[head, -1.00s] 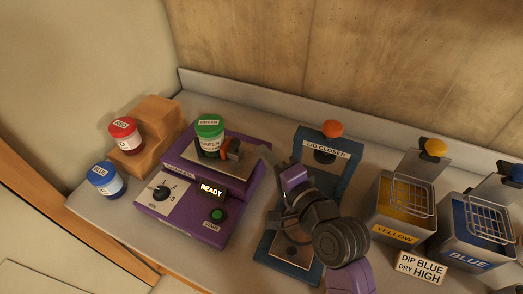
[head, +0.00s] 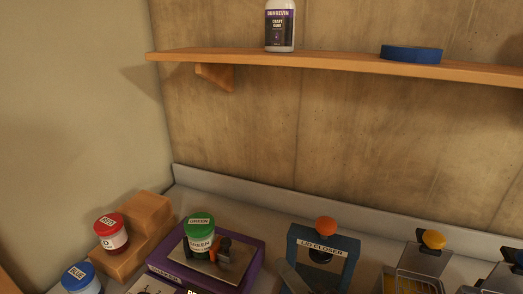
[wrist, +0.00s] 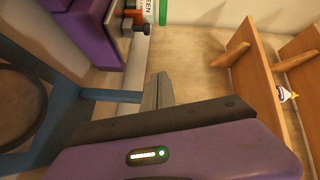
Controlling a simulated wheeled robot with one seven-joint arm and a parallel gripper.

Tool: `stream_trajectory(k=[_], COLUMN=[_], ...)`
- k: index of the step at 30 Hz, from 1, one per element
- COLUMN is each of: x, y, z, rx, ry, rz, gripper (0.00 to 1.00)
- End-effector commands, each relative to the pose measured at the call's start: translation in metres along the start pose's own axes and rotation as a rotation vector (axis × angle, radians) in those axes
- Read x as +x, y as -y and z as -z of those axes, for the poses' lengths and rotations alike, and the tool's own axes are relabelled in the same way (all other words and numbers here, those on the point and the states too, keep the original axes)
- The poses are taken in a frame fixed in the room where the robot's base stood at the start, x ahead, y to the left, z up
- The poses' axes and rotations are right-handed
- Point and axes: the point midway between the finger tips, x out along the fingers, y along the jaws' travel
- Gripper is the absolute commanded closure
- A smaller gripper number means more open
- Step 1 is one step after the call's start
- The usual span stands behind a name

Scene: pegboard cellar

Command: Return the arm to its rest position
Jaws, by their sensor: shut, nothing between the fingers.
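My gripper (wrist: 158,92) shows in the wrist view as grey fingers close together, shut and empty, beyond its purple housing. In the head view only a grey tip of it (head: 290,278) shows at the bottom edge, in front of the blue lid closer (head: 320,244). The rest of my arm is out of that view. In the wrist view the fingers appear near the lid closer's blue frame (wrist: 110,95), and I cannot tell the gap.
A green-lidded jar (head: 200,237) sits on the purple machine (head: 257,259). A red-lidded jar (head: 110,233) and blue-lidded jar (head: 80,276) stand left. A yellow-knobbed basket unit (head: 420,260) stands right. A wooden shelf (head: 340,66) holds a bottle (head: 280,25) and blue object (head: 411,54).

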Motion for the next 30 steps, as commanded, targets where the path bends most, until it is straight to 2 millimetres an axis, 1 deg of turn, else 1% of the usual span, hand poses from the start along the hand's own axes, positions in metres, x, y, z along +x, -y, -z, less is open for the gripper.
stream_trajectory(k=[1, 2, 3, 6, 8, 11, 12, 14, 18, 20, 21, 23, 24, 30], x=[-0.003, -0.007, -0.015, -0.038, -0.053, -0.081, -0.093, -0.114, -0.166, -0.188, -0.202, -0.223, -0.236, -0.299], y=[0.009, 0.011, 0.009, 0.0, -0.006, -0.019, -0.024, -0.032, -0.048, -0.052, -0.055, -0.059, -0.06, -0.068], z=[0.012, 0.018, 0.025, 0.035, 0.038, 0.04, 0.04, 0.038, 0.03, 0.025, 0.021, 0.015, 0.01, -0.017], rx=[-0.071, -0.118, -0.184, -0.321, -0.393, -0.511, -0.562, -0.64, -0.826, -0.899, -0.947, -1.011, -1.052, -1.197], ry=[-0.048, -0.08, -0.125, -0.213, -0.254, -0.312, -0.333, -0.36, -0.399, -0.405, -0.404, -0.396, -0.388, -0.305], rz=[0.025, 0.034, 0.035, 0.017, -0.001, -0.042, -0.062, -0.096, -0.185, -0.222, -0.247, -0.282, -0.305, -0.411], gripper=[1.0, 1.0, 1.0, 1.0, 1.0, 1.0, 1.0, 1.0, 1.0, 1.0, 1.0, 1.0, 1.0, 1.0])
